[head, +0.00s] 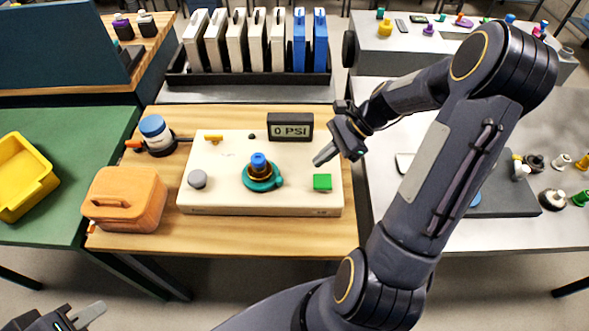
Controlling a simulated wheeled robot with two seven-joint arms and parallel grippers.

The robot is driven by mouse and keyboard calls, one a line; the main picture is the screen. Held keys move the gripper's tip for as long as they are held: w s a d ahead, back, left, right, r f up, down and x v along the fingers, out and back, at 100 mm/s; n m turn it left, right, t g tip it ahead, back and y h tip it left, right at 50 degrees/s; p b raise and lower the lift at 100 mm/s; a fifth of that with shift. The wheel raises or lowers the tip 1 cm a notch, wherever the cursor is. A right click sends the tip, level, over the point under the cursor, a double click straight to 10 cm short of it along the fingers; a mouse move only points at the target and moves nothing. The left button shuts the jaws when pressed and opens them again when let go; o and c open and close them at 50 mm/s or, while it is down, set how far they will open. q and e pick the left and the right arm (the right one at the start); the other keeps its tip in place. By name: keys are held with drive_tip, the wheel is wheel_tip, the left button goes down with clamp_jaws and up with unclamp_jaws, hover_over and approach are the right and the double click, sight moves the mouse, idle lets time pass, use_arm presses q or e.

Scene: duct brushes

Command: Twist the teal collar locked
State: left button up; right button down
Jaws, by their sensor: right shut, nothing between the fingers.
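The teal collar (264,185) sits around a dark and brass fitting with a blue top (258,162), in the middle of a cream panel (220,160) on the wooden table. A small teal lug sticks out at its right side. My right gripper (322,158) is shut and empty, above the panel's right part, to the right of the collar and apart from it. My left gripper (88,316) is at the bottom left corner, far from the panel and partly cut off; its opening cannot be made out.
The panel carries a green block (322,182), a grey knob (197,179), a yellow lever (213,137) and a display reading 0 PSI (291,126). An orange case (125,200) and a blue-topped jar (156,133) stand left of it. Bare wood lies in front.

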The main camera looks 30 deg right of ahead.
sight(283, 182)
drive_tip(key=x, duration=0.4)
drive_tip(key=a, duration=0.1)
drive_tip(key=w+a+p, duration=0.1)
drive_tip(key=a, duration=0.1)
drive_tip(key=shift+a+f, duration=0.2)
use_arm(q)
drive_tip(key=shift+r, duration=0.55)
use_arm(e)
drive_tip(key=shift+a, duration=0.5)
